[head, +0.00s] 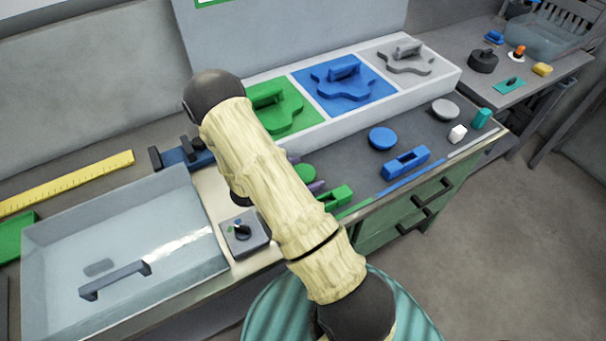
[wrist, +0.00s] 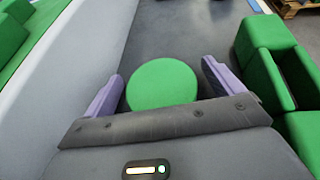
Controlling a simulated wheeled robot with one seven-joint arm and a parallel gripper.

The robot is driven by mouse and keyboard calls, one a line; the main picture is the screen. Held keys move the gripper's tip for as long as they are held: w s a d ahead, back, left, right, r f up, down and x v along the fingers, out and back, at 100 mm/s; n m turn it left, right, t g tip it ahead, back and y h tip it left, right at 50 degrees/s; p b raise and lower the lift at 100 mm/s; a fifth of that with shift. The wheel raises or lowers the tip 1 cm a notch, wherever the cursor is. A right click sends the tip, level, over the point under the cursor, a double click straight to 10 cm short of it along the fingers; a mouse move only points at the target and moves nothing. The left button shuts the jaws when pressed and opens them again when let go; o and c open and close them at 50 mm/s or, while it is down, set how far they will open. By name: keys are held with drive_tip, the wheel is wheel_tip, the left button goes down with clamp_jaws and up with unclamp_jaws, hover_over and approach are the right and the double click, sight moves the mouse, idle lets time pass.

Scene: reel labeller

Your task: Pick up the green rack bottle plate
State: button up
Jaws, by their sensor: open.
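A round green plate (head: 304,173) lies on the dark bench top, partly hidden by my arm in the head view. In the wrist view the same plate (wrist: 162,84) shows as a flat green disc, its near edge cut off by my gripper's body. My gripper (wrist: 163,70) is open, with one purple finger on each side of the plate. The left finger looks closer to the plate's edge than the right one. I cannot tell how far the fingertips are above the bench.
A green slotted block (wrist: 275,65) stands close to the right finger. A pale wall (wrist: 80,70) runs along the left, below a green panel (head: 285,115). A blue disc (head: 382,138) and blue slotted block (head: 405,163) lie farther right. A clear tray (head: 50,235) is at left.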

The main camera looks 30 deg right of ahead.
sight(304, 172)
drive_tip(key=shift+c, duration=0.4)
drive_tip(key=c, duration=1)
drive_tip(key=shift+r, duration=0.2)
wheel_tip(304, 172, up, 10)
drive_tip(key=shift+f+b, duration=0.15)
drive_tip(key=shift+b, duration=0.4)
drive_tip(key=shift+f, duration=0.1)
